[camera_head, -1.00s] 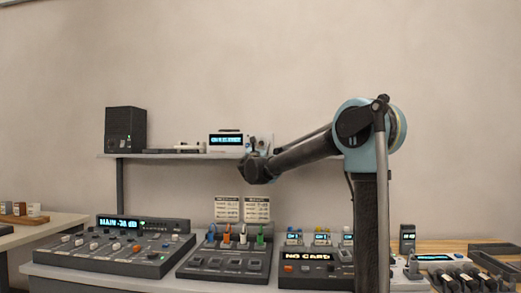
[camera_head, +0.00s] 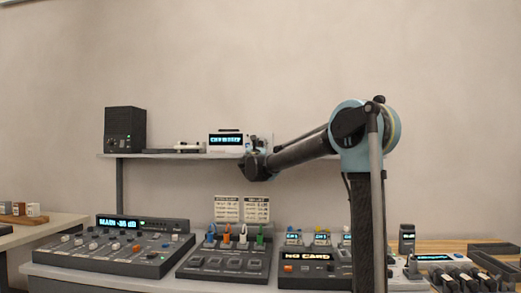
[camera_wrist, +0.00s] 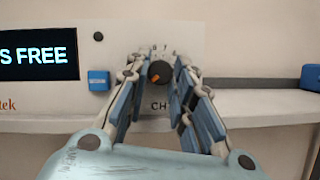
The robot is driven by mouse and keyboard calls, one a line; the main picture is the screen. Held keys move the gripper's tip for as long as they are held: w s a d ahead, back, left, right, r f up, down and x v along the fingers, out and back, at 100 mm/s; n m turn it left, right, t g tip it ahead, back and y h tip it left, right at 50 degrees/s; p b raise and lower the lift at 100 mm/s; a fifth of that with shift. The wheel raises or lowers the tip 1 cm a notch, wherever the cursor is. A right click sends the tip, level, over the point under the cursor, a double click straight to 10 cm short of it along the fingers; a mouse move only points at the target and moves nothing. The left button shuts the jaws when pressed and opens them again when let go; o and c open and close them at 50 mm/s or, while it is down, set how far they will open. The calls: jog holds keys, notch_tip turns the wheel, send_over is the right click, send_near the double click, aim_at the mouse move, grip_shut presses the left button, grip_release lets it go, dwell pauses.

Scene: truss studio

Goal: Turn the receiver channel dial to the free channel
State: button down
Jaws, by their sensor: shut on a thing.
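The receiver (camera_head: 226,142) is a white box with a lit display on the wall shelf; its text is too small to read in the head view. In the wrist view the receiver's front (camera_wrist: 120,55) carries a display (camera_wrist: 38,52) whose visible end reads "S FREE". The dark round channel dial (camera_wrist: 160,69) has an orange mark toward its lower left, with part of a "CH" label below. My gripper (camera_wrist: 159,75) has its fingers on both sides of the dial and is shut on it. The finger at right hides some of the dial's surroundings.
A blue square button (camera_wrist: 98,81) sits left of the dial. The shelf (camera_head: 170,155) also holds a black speaker (camera_head: 125,130). Below stand a mixer (camera_head: 115,252), a charger-like unit with several coloured plugs (camera_head: 222,263), and a unit reading "NO CARD" (camera_head: 305,270).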

jog(key=shift+m, duration=0.4)
jog(key=m+g+h, duration=0.1)
jog(key=m+h, duration=0.1)
jog(key=m, duration=0.2)
jog(key=m+g+h, duration=0.1)
jog(key=m, duration=0.2)
jog(key=shift+a+m+h, duration=0.2)
jog(key=shift+m+h, duration=0.2)
jog(key=m+g, duration=0.1)
jog(key=m, duration=0.4)
jog(key=m+g+h, duration=0.1)
jog(key=m, duration=0.1)
jog(key=shift+r+g, duration=0.25)
jog(key=shift+g, duration=0.05)
jog(key=m+g, duration=0.1)
jog(key=m, duration=0.2)
jog(key=m+g, duration=0.1)
jog(key=m, duration=0.2)
jog(key=shift+r+y, duration=0.2)
jog(key=shift+y, duration=0.2)
jog(key=m+y, duration=0.1)
jog(key=m, duration=0.1)
jog(key=m+g+y, duration=0.1)
jog(key=m, duration=0.1)
jog(key=shift+r+m+g, duration=0.2)
jog(key=shift+m+g, duration=0.1)
jog(key=shift+m, duration=0.1)
jog(key=c, duration=1.4)
grip_release()
jog(key=shift+o, duration=0.2)
